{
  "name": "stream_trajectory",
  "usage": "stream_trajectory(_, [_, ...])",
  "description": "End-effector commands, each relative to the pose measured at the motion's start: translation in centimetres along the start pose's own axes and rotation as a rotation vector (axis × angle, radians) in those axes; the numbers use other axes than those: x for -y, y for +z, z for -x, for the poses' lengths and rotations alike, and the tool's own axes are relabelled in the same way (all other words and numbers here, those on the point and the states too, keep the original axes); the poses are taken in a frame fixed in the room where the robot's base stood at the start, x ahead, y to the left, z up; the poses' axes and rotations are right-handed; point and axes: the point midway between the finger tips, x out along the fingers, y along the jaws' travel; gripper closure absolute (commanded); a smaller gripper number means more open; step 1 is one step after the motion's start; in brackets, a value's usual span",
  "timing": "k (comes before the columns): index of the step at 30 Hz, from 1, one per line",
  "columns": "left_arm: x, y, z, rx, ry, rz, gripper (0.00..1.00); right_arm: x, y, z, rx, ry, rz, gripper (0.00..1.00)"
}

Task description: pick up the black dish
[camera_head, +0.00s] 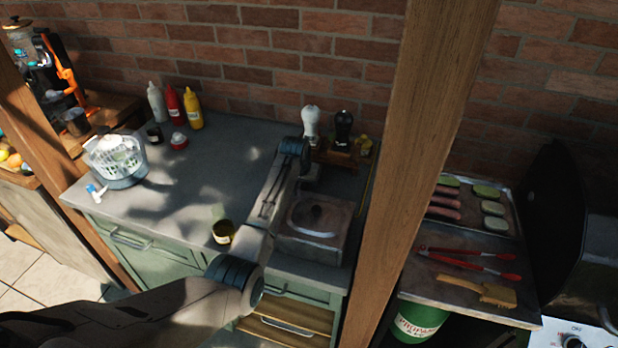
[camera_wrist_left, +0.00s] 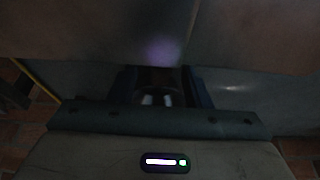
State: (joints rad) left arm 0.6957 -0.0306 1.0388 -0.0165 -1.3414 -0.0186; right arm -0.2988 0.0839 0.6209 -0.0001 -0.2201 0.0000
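No black dish can be made out for certain. A small dark cup or dish (camera_head: 155,136) stands on the grey counter near the sauce bottles, too small to tell which. My left arm reaches in from the lower left over the counter. Its left gripper (camera_head: 311,178) is at the far end of the arm, above the back right of the counter, mostly hidden by the wrist. In the left wrist view the gripper (camera_wrist_left: 160,95) is dark, against blurred grey surfaces. Its opening cannot be judged, and no held thing is clear. My right gripper is not in view.
A grey basin-like box (camera_head: 338,236) is near the gripper. White (camera_head: 310,121) and black (camera_head: 343,126) mills stand behind. A dark jar (camera_head: 223,232) stands near the front edge. A wooden post (camera_head: 422,130) rises right of the counter. The counter's middle (camera_head: 215,170) is clear.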

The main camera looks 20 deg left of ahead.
Motion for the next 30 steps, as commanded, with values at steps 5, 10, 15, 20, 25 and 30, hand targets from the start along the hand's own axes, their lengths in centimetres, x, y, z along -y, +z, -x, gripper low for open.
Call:
stream_trajectory(5, [0.0,0.0,0.0,0.0,0.0,0.0,0.92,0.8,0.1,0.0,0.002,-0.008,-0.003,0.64])
stream_trajectory(10, [0.0,0.0,0.0,0.0,0.0,0.0,1.0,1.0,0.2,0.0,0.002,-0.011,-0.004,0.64])
stream_trajectory(15, [0.0,0.0,0.0,0.0,0.0,0.0,1.0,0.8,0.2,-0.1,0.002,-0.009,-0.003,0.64])
stream_trajectory(20, [0.2,-0.1,0.2,-0.002,-0.001,0.0,1.0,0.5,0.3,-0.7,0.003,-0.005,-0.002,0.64])
stream_trajectory(25, [0.4,-0.8,1.7,-0.005,0.0,0.0,1.0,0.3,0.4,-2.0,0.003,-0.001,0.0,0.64])
stream_trajectory(30, [0.4,-2.1,4.8,-0.007,0.0,0.0,1.0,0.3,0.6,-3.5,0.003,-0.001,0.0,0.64])
